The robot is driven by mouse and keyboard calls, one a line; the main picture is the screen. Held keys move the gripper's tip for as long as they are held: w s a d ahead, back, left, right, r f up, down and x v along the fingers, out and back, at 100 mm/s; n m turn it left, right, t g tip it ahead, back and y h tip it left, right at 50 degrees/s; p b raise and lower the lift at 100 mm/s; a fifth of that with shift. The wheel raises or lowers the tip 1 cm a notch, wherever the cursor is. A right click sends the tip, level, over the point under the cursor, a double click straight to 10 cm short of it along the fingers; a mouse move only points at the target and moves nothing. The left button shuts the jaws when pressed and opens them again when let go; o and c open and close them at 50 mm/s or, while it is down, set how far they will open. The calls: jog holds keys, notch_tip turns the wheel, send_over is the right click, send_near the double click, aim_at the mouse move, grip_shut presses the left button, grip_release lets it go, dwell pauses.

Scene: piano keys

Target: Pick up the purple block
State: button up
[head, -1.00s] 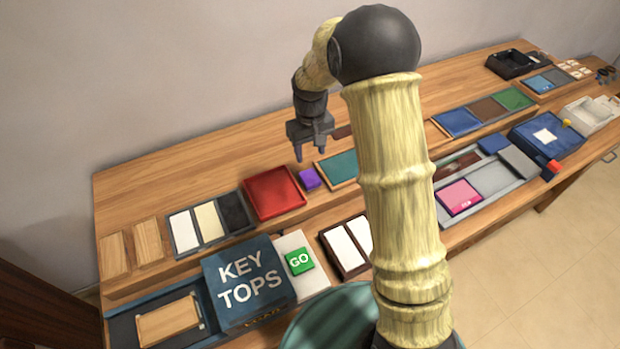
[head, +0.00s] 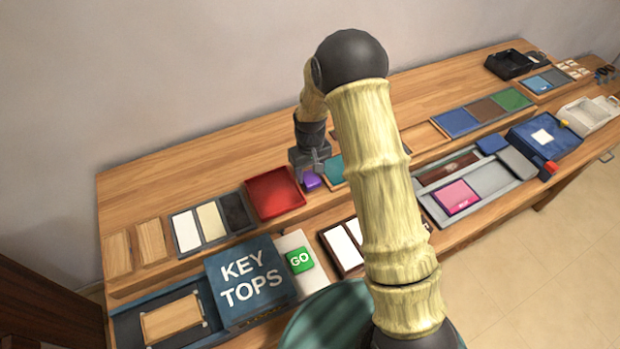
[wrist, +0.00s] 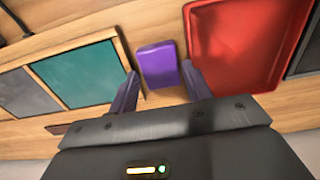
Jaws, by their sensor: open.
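The purple block (head: 312,181) sits on the wooden bench between the red tray (head: 275,194) and the teal panel (head: 334,169). In the wrist view the purple block (wrist: 158,65) lies ahead of my gripper (wrist: 158,85), roughly centred between its two fingers. The fingers are apart, with one on each side of the block's near end, and I cannot tell if either touches it. In the head view my gripper (head: 309,178) is low at the block and partly hides it. The gripper is open.
The red tray (wrist: 240,45) is close to the right finger in the wrist view, and the teal panel (wrist: 80,73) is near the left finger. White, cream and black tiles (head: 211,226) lie left of the red tray. The bench behind my gripper is clear.

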jog(key=shift+f, duration=1.35)
jog(key=c, duration=0.6)
